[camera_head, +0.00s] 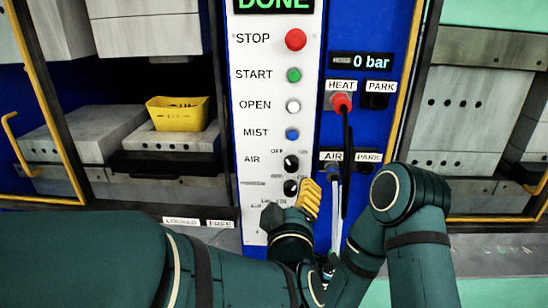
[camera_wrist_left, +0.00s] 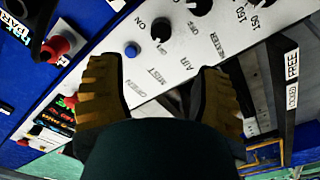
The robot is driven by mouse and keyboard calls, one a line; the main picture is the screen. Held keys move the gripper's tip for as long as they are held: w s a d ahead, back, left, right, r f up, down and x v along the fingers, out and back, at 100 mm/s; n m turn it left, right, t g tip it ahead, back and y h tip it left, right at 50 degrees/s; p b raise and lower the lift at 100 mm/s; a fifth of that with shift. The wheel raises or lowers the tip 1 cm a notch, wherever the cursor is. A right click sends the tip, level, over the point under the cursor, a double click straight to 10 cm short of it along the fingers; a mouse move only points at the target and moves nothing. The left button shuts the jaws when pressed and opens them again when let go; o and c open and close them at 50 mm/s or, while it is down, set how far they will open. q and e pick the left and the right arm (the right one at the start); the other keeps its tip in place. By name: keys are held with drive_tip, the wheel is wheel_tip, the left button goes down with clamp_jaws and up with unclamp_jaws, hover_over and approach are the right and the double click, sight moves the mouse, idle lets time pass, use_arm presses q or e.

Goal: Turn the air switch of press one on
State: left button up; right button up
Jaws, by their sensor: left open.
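The white control panel (camera_head: 257,130) of the press stands upright at the middle of the head view. Its black AIR switch (camera_head: 291,163) sits below the blue MIST button (camera_head: 292,134), with OFF and ON marks above it. The knob's pointer is too small to read. My left gripper (camera_head: 292,207) is open and empty, just below the lower knob (camera_head: 291,187). In the left wrist view its spread yellow fingers (camera_wrist_left: 160,88) face the panel. The AIR switch (camera_wrist_left: 161,29) lies beyond the fingertips, apart from them. My right gripper is not in view.
Hoses hang from the HEAT (camera_head: 341,103) and AIR (camera_head: 333,168) ports right of the panel, close to my gripper. A yellow bin (camera_head: 178,113) stands in the open bay at left. Yellow rails (camera_head: 404,90) edge the presses.

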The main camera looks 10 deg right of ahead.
sight(292, 168)
use_arm(q)
drive_tip(key=p+x, duration=0.3)
drive_tip(key=x, duration=1)
drive_tip(key=shift+f, duration=0.15)
drive_tip(key=shift+c, duration=0.2)
